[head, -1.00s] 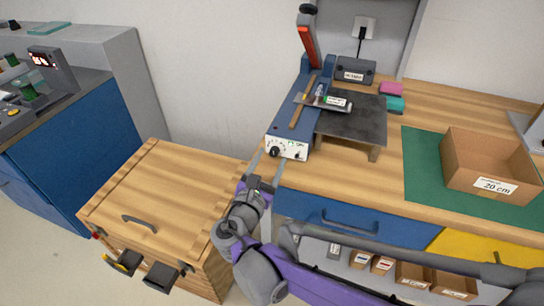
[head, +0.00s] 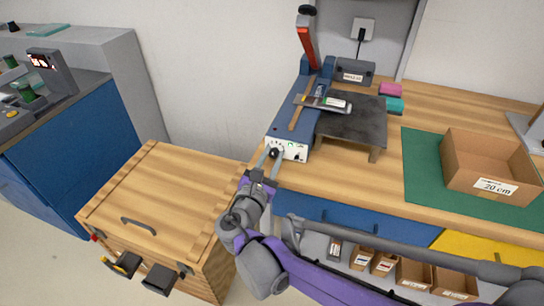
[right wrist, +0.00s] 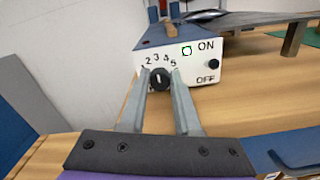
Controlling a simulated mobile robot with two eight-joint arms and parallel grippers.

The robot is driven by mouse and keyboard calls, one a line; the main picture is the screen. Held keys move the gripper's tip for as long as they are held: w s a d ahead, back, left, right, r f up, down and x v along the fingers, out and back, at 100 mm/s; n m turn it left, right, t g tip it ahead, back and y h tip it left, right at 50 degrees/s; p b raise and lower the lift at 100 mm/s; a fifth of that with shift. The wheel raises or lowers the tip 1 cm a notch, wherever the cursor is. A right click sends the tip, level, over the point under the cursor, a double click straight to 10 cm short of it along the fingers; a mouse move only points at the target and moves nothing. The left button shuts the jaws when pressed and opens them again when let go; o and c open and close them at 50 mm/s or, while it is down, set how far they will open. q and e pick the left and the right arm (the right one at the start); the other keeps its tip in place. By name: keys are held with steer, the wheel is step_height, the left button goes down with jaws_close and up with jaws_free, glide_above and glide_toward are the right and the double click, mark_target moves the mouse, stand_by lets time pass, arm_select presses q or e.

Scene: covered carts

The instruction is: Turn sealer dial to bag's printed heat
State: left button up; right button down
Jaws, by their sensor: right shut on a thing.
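The blue sealer (head: 289,118) stands on the wooden bench with its red-handled arm (head: 308,45) raised. Its white front panel (right wrist: 207,62) carries a black dial (right wrist: 159,79), numbers from 1 to 5, a green light by ON, and a black knob by OFF. The dial's white mark points roughly upward, near the middle numbers. My right gripper (head: 268,152) has its fingers (right wrist: 159,72) on either side of the dial, shut on it. A bag (head: 312,101) with a white label lies across the sealer and dark plate; its print is too small to read. My left gripper is not in view.
A dark raised plate (head: 352,130) stands right of the sealer. A cardboard box (head: 492,165) marked 20 cm sits on a green mat (head: 420,150). A wooden chest (head: 165,190) stands at left, below the bench. Small boxes sit on a shelf underneath.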

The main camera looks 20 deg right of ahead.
steer(key=shift+m, duration=0.3)
steer(key=shift+r+m+p, duration=0.1)
steer(key=shift+m+p, duration=0.6)
steer(key=shift+m, duration=0.3)
steer(key=m+p, duration=0.1)
steer(key=m, duration=0.1)
steer(key=shift+m, duration=0.3)
steer(key=m+p, duration=0.1)
steer(key=m, duration=0.2)
steer(key=shift+m, duration=0.3)
steer(key=shift+m+p, duration=0.45)
steer(key=shift+m, duration=0.95)
steer(key=shift+f, duration=0.2)
steer(key=c, duration=0.6)
jaws_free()
